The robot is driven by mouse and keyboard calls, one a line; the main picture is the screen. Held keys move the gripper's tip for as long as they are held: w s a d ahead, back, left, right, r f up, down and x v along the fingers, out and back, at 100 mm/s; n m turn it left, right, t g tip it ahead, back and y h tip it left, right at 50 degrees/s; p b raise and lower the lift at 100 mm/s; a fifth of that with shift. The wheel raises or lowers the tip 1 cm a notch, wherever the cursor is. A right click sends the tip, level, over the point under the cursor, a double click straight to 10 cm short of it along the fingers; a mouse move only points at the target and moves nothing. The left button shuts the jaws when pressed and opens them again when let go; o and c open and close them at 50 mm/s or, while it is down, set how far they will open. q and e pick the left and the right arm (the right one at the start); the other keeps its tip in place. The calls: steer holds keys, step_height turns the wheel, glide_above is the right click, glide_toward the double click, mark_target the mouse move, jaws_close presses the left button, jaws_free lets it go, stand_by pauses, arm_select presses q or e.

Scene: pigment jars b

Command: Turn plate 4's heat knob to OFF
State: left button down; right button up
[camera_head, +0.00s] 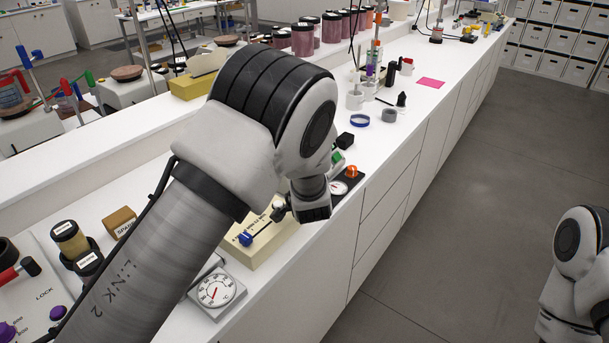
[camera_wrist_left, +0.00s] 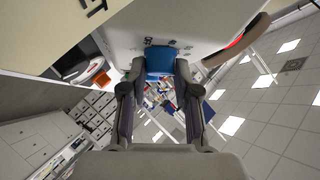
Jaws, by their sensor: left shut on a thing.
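My left arm reaches in from the lower left in the head view. Its gripper (camera_head: 262,227) is partly hidden by the wrist and lies low over a cream box (camera_head: 270,248) on the bench. The gripper is shut on a blue knob (camera_head: 245,239). In the left wrist view the fingertips (camera_wrist_left: 162,74) close on both sides of the blue knob (camera_wrist_left: 160,58). No plate number or OFF mark is readable. My right arm shows at the right edge of the head view; its gripper is out of view.
A white dial with a red needle (camera_head: 216,291) stands in front of the box. An orange knob (camera_head: 351,171) and a small dial (camera_head: 338,188) are to the right. Jars (camera_head: 70,239) stand at the left. The floor right of the bench is clear.

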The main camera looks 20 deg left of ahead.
arm_select(q)
steer(key=shift+f, duration=0.15)
steer(key=c, duration=0.9)
jaws_free()
steer(key=shift+o, duration=0.3)
steer(key=shift+a, duration=0.15)
